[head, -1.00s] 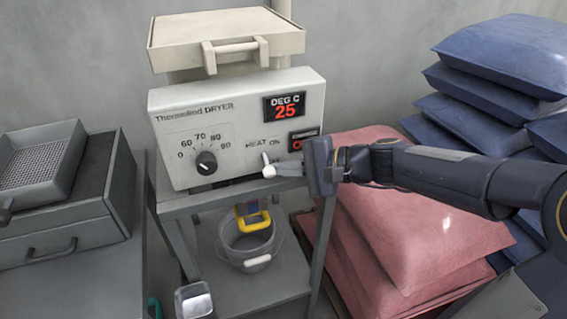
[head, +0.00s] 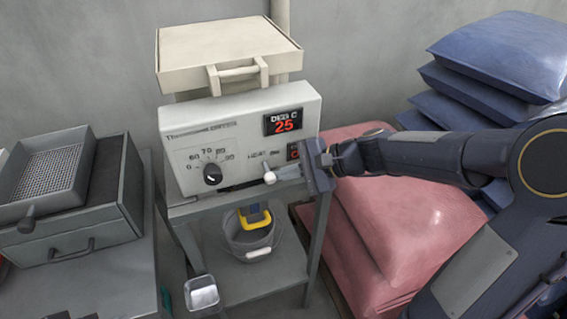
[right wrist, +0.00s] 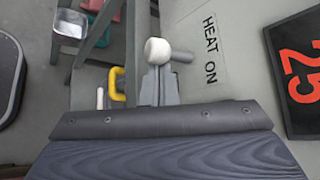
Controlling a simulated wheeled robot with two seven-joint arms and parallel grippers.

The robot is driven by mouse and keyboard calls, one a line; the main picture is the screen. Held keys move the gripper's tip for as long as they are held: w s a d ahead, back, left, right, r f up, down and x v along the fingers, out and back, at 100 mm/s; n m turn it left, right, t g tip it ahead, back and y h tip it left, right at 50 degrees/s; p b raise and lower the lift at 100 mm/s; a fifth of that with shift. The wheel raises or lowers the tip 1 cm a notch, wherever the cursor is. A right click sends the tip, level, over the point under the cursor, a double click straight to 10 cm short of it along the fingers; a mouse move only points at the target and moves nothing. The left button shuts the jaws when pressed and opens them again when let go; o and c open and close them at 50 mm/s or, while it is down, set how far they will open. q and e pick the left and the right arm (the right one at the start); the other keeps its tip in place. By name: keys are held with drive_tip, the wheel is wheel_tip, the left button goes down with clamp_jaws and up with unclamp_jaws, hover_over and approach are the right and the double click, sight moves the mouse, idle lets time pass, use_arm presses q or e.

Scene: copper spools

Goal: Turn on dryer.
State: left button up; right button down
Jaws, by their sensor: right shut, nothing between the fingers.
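The dryer (head: 235,120) is a white box on a grey stand, with a black temperature dial (head: 212,174) and a red "25" on its display (head: 284,124). A white-tipped heat switch (head: 269,178) sticks out of its front; its tip also shows in the right wrist view (right wrist: 157,51), beside the "HEAT ON" label. My right gripper (head: 278,175) is shut and empty, with its grey fingertips (right wrist: 157,88) right at the switch. I cannot tell whether they touch it. My left gripper is not in view.
A beige case (head: 228,50) sits on top of the dryer. A bucket (head: 250,238) stands on the lower shelf. Pink sacks (head: 400,215) and blue sacks (head: 495,60) are piled at the right. A grey drawer box (head: 70,225) with a tray stands at the left.

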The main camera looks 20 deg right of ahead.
sight(267, 168)
drive_tip(key=r+g+p, duration=0.1)
drive_tip(key=p, duration=0.2)
drive_tip(key=shift+s+r+m, duration=0.1)
drive_tip(key=shift+r+m, duration=0.2)
drive_tip(key=shift+m, duration=0.1)
drive_tip(key=shift+r, duration=0.1)
drive_tip(key=shift+r+p, duration=0.55)
drive_tip(key=shift+p, duration=0.1)
drive_tip(key=shift+r, duration=0.3)
